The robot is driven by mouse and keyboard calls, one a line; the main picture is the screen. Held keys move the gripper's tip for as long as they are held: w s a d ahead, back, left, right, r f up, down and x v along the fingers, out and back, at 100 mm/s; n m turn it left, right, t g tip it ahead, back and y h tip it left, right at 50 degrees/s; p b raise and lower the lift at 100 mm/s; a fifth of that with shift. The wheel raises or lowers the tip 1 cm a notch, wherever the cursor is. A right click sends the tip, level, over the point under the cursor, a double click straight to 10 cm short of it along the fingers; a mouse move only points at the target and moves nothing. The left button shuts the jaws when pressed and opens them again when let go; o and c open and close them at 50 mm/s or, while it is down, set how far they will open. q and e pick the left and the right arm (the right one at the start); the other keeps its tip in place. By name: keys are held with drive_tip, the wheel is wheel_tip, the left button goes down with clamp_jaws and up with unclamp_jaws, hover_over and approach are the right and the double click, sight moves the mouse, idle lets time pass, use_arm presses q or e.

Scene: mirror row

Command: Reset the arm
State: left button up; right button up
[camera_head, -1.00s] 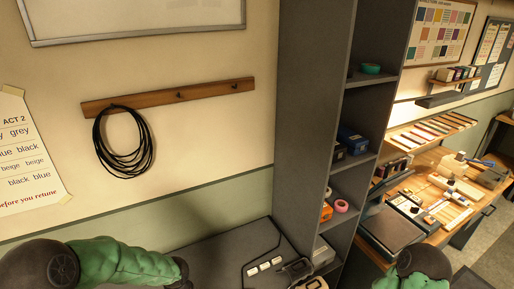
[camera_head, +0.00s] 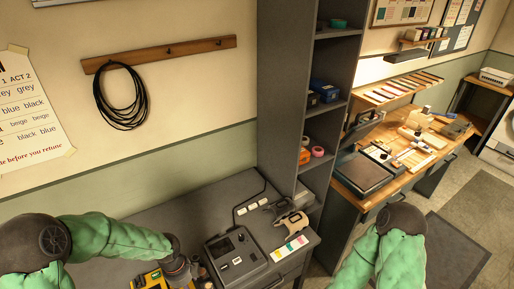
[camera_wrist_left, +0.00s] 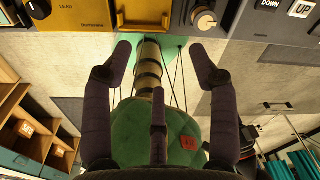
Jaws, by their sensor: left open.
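My left arm comes in from the left in the head view and reaches over the grey desk (camera_head: 190,208). Its dark gripper (camera_head: 190,274) is low at the picture's bottom edge, partly cut off, beside a yellow device (camera_head: 154,280). In the left wrist view the gripper (camera_wrist_left: 160,50) has its dark fingers spread apart with nothing between them. The yellow device with a knob (camera_wrist_left: 85,14) is at the top, just beyond the fingertips. My right arm shows only as a green sleeve at the lower right of the head view; its gripper is out of frame.
A dark grey device (camera_head: 236,258), a tan handheld thing (camera_head: 292,222) and a colour strip card (camera_head: 290,249) lie on the desk. A tall grey shelf (camera_head: 280,110) stands behind it. A wooden workbench (camera_head: 436,150) is to the right. A black cable coil (camera_head: 121,97) hangs from a wall rack.

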use_arm(q)
drive_tip(key=s+d+f+n+h+b, duration=0.1)
drive_tip(key=s+d+f+n+b, duration=0.3)
drive_tip(key=f+n, duration=0.7)
drive_tip(key=s+d+f+n+h+b, duration=0.2)
drive_tip(key=s+d+f+n+b, duration=0.2)
drive_tip(key=f+n, duration=0.8)
drive_tip(key=s+d+n, duration=0.2)
drive_tip(key=d, duration=0.2)
drive_tip(key=shift+s+d+n, duration=0.3)
drive_tip(key=shift+d, duration=0.1)
